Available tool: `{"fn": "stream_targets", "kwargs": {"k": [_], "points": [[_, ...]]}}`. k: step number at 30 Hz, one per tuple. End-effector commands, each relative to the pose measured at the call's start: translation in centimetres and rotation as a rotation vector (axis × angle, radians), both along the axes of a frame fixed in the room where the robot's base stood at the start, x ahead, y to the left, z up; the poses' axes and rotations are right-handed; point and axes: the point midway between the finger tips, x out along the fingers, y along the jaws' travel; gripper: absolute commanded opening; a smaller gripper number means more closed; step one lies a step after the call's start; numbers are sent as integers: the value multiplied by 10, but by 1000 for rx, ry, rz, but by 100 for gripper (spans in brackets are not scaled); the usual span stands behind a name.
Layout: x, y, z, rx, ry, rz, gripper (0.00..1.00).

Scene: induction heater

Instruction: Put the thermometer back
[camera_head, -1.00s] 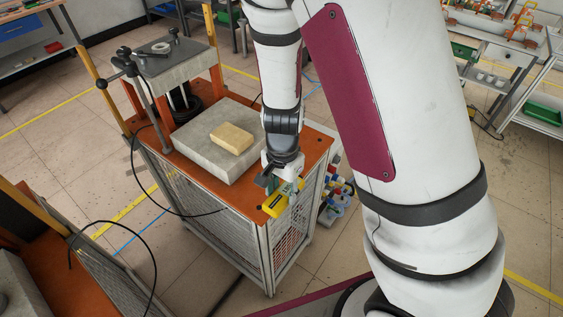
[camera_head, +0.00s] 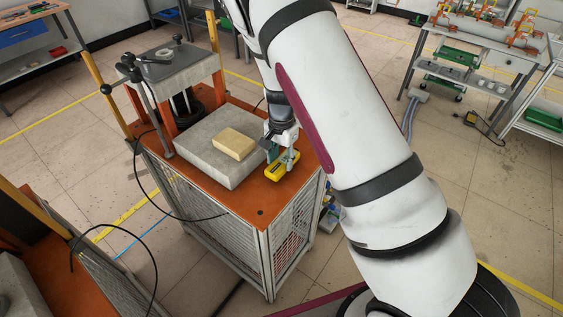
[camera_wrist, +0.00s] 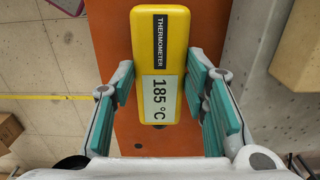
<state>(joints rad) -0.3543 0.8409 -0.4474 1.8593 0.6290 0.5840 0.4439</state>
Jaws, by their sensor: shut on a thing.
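The yellow thermometer (camera_head: 283,167) is over the orange top of the cart (camera_head: 250,204), near its right edge. In the wrist view the thermometer (camera_wrist: 161,50) shows its dark "THERMOMETER" label and a screen reading 185 °C. My gripper (camera_head: 281,160) is shut on it, with the teal finger pads on either long side; the gripper also shows in the wrist view (camera_wrist: 160,95). I cannot tell whether the thermometer touches the cart top or is slightly above it.
A grey block (camera_head: 205,165) with a tan brick (camera_head: 233,143) on it lies just left of my gripper. A press-like frame (camera_head: 166,59) stands behind at the left. A black cable (camera_head: 145,195) hangs at the cart's side. The front of the cart top is clear.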

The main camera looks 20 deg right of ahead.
Motion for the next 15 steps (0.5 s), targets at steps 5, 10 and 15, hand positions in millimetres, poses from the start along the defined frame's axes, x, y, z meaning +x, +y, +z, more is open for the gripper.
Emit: {"fn": "stream_targets", "kwargs": {"k": [5, 10, 15], "points": [[-1, -1, -16, -1, -2, -1, 9], [0, 0, -18, 0, -4, -1, 9], [0, 0, -19, 0, -2, -1, 9]]}}
